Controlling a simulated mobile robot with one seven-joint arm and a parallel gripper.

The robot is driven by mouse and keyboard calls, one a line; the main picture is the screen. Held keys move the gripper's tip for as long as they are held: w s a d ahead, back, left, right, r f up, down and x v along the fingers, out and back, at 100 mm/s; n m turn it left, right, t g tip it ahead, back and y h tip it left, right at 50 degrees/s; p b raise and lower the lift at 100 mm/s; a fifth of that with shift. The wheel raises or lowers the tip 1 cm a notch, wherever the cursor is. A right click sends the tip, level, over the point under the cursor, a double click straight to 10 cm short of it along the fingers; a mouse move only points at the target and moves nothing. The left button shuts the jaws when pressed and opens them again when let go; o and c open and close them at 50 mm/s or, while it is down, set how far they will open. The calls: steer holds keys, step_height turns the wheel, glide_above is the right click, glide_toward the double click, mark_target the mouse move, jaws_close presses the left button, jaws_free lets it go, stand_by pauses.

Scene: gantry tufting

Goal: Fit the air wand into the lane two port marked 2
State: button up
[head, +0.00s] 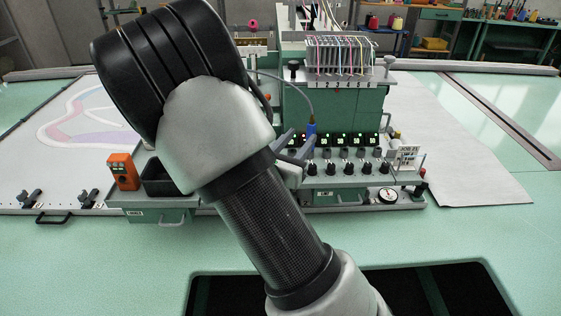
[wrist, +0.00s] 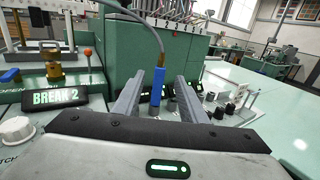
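The air wand (head: 311,131) is a blue upright cylinder with a thin hose curving from its top, at the left end of the lane row. In the head view my arm partly covers the gripper (head: 293,145). Lane numbers run along the green head (head: 334,105). Below are lit displays and a row of sockets (head: 344,153); the port marked 2 cannot be told clearly.
Black knobs (head: 348,168) line the console front. A small sign (head: 408,157) and a gauge (head: 388,195) stand right. An orange box (head: 123,171) is at left.

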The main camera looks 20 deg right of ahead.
steer(key=v, duration=1.2)
steer(key=shift+d+r, duration=0.1)
steer(key=s+d+r+m+g+y+p, duration=0.1)
steer(key=s+d+m+g+y, duration=0.1)
steer(key=s+d+m+g, duration=0.35)
steer(key=s+d+r+m+g+y+p, duration=0.1)
steer(key=s+d+m+g+y, duration=0.15)
steer(key=s+m+g, duration=0.65)
steer(key=s+a+r+m+t+y+p, duration=0.1)
steer(key=s+a+r+m+t+y, duration=0.2)
steer(key=a+r+m+t+y, duration=0.4)
steer(key=a+r+m+y, duration=0.1)
steer(key=a+r+m, duration=0.2)
steer(key=m, duration=0.2)
steer(key=shift+a+r, duration=0.15)
steer(key=shift+a, duration=0.05)
